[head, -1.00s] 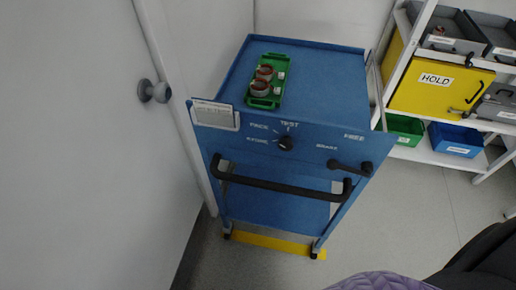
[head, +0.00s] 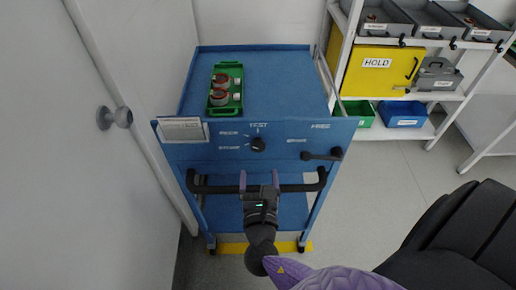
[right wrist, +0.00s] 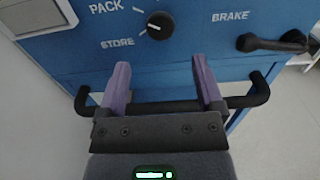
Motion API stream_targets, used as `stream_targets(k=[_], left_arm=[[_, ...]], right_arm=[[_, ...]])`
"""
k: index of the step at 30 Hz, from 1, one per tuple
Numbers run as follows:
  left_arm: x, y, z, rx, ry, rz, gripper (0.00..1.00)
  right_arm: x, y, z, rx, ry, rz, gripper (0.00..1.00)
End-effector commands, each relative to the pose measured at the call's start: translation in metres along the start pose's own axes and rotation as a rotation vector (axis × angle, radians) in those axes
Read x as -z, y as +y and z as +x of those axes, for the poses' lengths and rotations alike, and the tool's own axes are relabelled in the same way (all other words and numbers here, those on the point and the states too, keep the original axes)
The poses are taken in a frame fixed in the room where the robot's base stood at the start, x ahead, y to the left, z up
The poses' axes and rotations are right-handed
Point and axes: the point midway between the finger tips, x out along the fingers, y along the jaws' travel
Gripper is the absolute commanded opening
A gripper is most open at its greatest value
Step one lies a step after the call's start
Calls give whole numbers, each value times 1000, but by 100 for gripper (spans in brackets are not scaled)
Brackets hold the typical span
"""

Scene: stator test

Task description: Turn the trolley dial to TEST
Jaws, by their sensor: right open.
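The trolley dial (head: 258,144) is a round black knob on the front panel of the blue trolley (head: 290,140). TEST is printed above it, with two more labels to its left. In the right wrist view the dial (right wrist: 158,25) is near the top, beside the words PACK and STORE. A white mark on its face appears to be on the left side, towards STORE. My right gripper (head: 259,178) is open and empty, below the dial and apart from it. Its purple fingers (right wrist: 160,65) show in front of the black handle bar. My left gripper is out of view.
The handle bar (head: 205,188) crosses the trolley front. A black brake lever (head: 322,155) sits right of the dial. A green tray (head: 237,88) with round parts lies on the trolley top. A door is at left; a shelf with a yellow HOLD box (head: 372,75) is at right.

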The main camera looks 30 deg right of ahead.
Motion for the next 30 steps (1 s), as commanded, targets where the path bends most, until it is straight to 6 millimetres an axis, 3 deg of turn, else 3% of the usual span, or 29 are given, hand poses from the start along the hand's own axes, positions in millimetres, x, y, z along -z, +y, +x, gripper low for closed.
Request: stream_targets(k=[9, 14, 21, 30], left_arm=[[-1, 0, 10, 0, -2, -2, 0], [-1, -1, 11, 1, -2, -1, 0], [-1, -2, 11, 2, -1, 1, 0], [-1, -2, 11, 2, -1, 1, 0]], right_arm=[[3, 0, 71, 0, 3, 2, 86], [2, 0, 85, 0, 5, 3, 86], [2, 0, 86, 0, 6, 4, 84], [2, 0, 86, 0, 6, 5, 20]])
